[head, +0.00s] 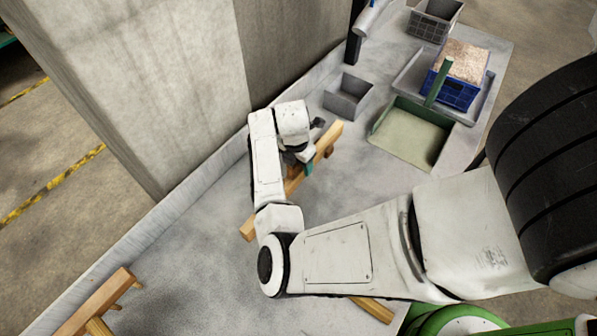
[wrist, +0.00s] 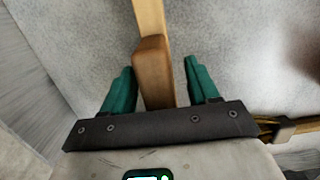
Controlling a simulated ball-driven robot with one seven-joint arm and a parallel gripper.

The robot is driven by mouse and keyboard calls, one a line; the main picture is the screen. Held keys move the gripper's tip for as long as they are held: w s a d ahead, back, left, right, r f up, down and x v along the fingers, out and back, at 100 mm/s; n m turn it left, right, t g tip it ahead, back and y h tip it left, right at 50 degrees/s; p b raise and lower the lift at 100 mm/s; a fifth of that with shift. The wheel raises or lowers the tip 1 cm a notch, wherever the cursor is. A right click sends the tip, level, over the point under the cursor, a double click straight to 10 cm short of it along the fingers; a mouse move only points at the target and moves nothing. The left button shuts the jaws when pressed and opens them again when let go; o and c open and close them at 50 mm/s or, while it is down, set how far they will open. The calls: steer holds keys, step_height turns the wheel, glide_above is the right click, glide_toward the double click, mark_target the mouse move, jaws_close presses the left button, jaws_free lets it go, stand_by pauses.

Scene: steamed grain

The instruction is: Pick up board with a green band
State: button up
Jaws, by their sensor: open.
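A long wooden board (head: 329,137) lies on the grey worktop under my forearm in the head view. In the wrist view its pale length (wrist: 149,18) and a thicker brown block (wrist: 153,70) on it run between my fingers. My gripper (wrist: 160,68) is open, with one teal finger on each side of the block, with gaps showing. In the head view a teal finger of my gripper (head: 309,168) shows beside the board, and the wrist hides the board's middle. I cannot make out a green band on any board.
Another wooden piece with pegs (head: 97,302) lies at the lower left, and one end of wood (head: 373,309) shows below my arm. A green dustpan-like tray (head: 408,136), a grey bin (head: 348,96) and a blue crate (head: 455,92) stand behind. A concrete pillar (head: 150,80) rises at left.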

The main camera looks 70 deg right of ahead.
steer(key=shift+f, duration=0.15)
stand_by(0.3)
jaws_close()
stand_by(1.2)
